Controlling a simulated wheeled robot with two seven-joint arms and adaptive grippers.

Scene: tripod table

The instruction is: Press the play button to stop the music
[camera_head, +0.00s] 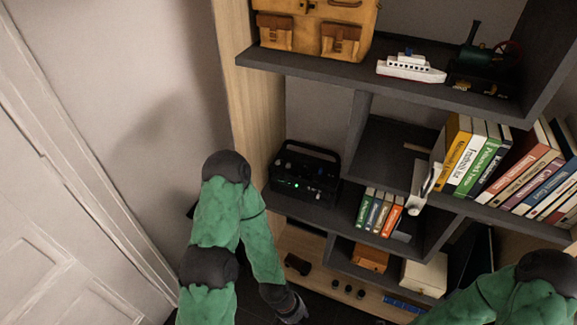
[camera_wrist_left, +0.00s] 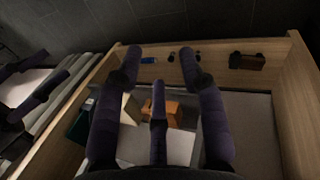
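A black box-shaped music player (camera_head: 305,172) with a carry handle and a small lit green light stands on the middle shelf at the left. Its buttons are too small to tell apart. My left gripper (camera_head: 290,308) is low at the bottom edge of the head view, below the player and apart from it. In the left wrist view my left gripper (camera_wrist_left: 160,62) has its three fingers spread, with nothing between them. My right gripper (camera_wrist_left: 55,65) shows partly at the left of that view, its visible fingers apart and empty; the head view does not show it.
Books (camera_head: 484,160) fill the right shelf, and smaller books (camera_head: 379,212) stand beside the player. A tan bag (camera_head: 318,28) and a toy ship (camera_head: 411,68) sit on the shelf above. The wooden side panel (camera_head: 250,110) rises left of the player.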

